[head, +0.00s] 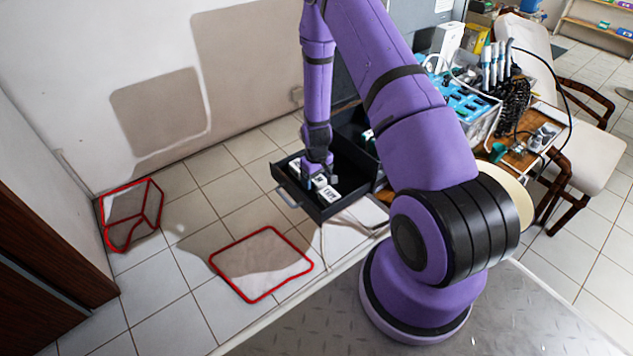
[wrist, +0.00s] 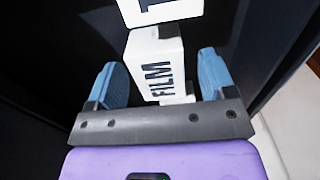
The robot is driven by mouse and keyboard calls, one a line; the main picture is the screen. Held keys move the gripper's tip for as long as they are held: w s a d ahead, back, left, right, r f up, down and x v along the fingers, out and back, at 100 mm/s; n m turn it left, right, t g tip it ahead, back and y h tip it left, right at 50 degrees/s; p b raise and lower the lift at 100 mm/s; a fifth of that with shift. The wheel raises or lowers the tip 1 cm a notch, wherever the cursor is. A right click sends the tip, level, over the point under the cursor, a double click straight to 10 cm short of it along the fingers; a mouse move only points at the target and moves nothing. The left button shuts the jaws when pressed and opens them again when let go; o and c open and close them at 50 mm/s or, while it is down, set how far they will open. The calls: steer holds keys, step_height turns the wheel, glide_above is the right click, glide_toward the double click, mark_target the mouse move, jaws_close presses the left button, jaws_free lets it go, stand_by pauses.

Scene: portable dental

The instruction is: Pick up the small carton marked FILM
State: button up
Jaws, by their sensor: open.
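The small white carton marked FILM (wrist: 158,66) stands between the two blue fingers of my gripper (wrist: 160,80) in the wrist view. The fingers are open, with a gap on each side of the carton. In the head view my gripper (head: 318,180) points down into an open black drawer (head: 318,208). White cartons (head: 328,192) lie in the drawer by the fingertips, and my arm hides part of them. Another white carton (wrist: 158,10) with dark lettering, cut off by the frame, is just beyond the FILM carton.
The drawer's dark walls surround the cartons closely. A workbench with dental handpieces (head: 490,62) and a blue rack (head: 468,102) stands to the right. Red outlines (head: 262,264) mark the tiled floor at the left. A chair (head: 590,150) stands at the far right.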

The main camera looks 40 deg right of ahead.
steer(key=c, duration=1)
